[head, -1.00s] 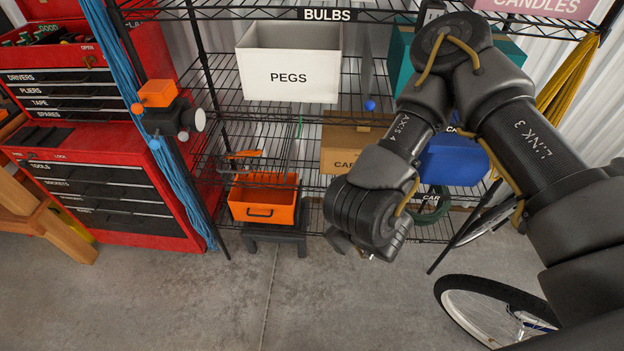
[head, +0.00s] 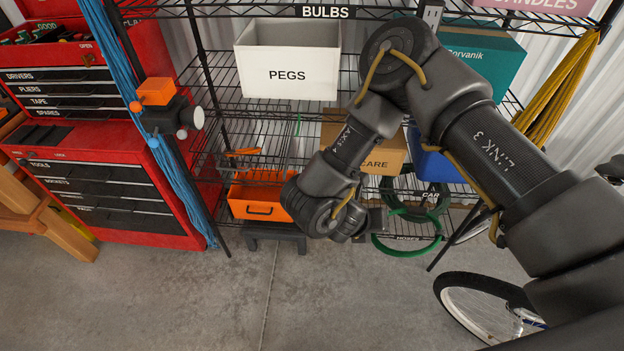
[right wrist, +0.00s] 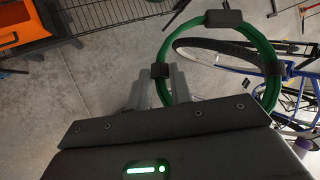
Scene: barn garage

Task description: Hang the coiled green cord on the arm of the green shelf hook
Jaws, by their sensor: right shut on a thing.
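The coiled green cord is a ring with dark wraps. In the right wrist view, the cord (right wrist: 262,45) is held at one side wrap between the fingers of my right gripper (right wrist: 157,86). In the head view, the lower arc of the cord (head: 400,253) hangs in front of the lower shelf. My right gripper (head: 374,220) is shut on it, partly hidden by its own wrist. I cannot make out the green shelf hook clearly; a thin green upright strip (head: 298,124) shows at the shelf middle, and my arm covers part of the rack. My left gripper is not in view.
A wire rack holds a white PEGS bin (head: 288,62), a cardboard CARE box (head: 395,158) and an orange crate (head: 262,198). A darker green coil sits on the lower shelf. A red tool chest (head: 110,150) stands left, a bicycle wheel (head: 490,308) lower right.

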